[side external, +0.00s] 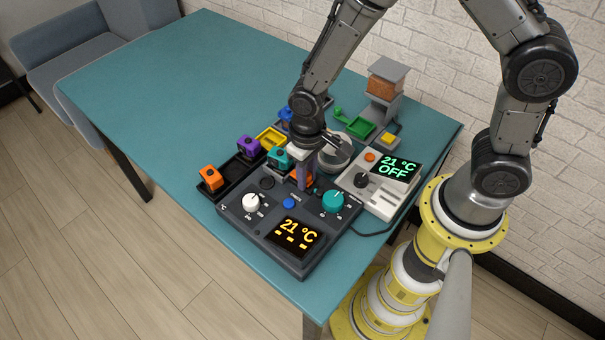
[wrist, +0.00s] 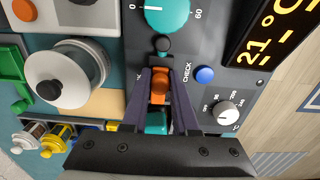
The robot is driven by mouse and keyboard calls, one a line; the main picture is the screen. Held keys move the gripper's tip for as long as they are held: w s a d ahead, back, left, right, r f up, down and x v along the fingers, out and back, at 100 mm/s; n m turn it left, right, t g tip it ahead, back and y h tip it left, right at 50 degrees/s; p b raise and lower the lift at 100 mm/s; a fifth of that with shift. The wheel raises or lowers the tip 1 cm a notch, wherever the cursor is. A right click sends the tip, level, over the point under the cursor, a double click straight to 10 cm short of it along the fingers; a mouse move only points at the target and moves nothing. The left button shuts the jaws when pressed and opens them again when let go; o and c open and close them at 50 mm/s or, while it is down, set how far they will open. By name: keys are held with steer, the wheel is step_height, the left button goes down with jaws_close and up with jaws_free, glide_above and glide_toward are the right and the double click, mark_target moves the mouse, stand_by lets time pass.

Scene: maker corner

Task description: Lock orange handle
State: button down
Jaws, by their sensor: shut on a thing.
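The orange handle (wrist: 160,82) shows in the wrist view between the two dark purple fingers of my gripper (wrist: 162,75). The fingers are shut on it from both sides. It sits beside the edge of the dark control box (side external: 262,222), near a round black knob (wrist: 163,45). A teal block (wrist: 156,122) lies behind it, between the fingers. In the side view my gripper (side external: 303,176) points down at the back of the dark box, and its fingers hide much of the handle. I cannot tell whether the handle is locked.
The dark box has a teal dial (side external: 333,201), white knob (side external: 251,202), blue button (side external: 289,203) and a lit screen (side external: 295,234). A white controller (side external: 384,203) reading OFF stands right. A black tray (side external: 240,166) with coloured blocks is left. The table's far left is clear.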

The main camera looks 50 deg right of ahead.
steer(key=shift+w, duration=1.35)
steer(key=c, duration=0.9)
jaws_free()
steer(key=shift+r, duration=0.1)
steer(key=shift+r, duration=3.4)
